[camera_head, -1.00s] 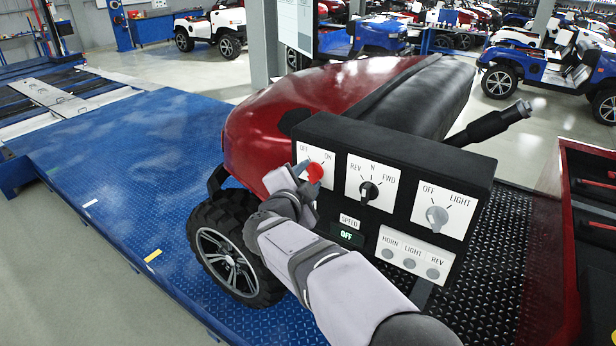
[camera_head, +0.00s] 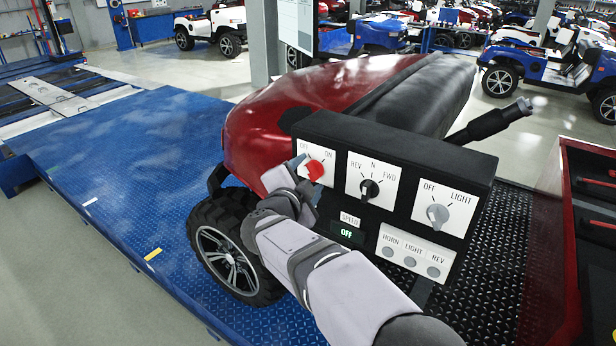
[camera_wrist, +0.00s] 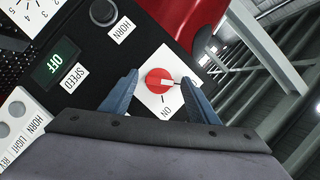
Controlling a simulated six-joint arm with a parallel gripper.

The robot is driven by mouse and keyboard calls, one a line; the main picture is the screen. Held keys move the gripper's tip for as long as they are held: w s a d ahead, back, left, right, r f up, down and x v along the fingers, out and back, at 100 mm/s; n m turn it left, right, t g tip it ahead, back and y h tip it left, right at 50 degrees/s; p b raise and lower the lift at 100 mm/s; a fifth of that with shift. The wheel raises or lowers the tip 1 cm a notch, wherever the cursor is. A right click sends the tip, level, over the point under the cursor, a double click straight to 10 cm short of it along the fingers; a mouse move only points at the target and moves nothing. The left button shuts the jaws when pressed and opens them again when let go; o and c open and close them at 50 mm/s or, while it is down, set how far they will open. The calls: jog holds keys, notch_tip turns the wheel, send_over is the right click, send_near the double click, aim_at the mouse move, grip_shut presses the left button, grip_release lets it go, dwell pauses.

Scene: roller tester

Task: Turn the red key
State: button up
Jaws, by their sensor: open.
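The red key (camera_head: 315,170) is a round red knob on a white OFF/ON plate at the upper left of the black control panel. In the wrist view the red key (camera_wrist: 157,80) has a pale mark pointing right, while the ON label lies below it. My gripper (camera_head: 307,178) is at the key from the left and below. In the wrist view my gripper (camera_wrist: 160,80) is open, with one blue-grey finger on each side of the key. I see gaps between fingers and key. The OFF label is hidden in the wrist view.
The black panel (camera_head: 331,128) also carries a REV/N/FWD knob (camera_head: 369,189), a LIGHT knob (camera_head: 437,215) and a row of buttons (camera_head: 410,262). A small display (camera_head: 347,233) reads OFF.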

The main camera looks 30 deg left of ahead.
jog(key=b+v, duration=0.3)
jog(key=v, duration=0.3)
jog(key=shift+s, duration=0.4)
jog(key=shift+d, duration=0.1)
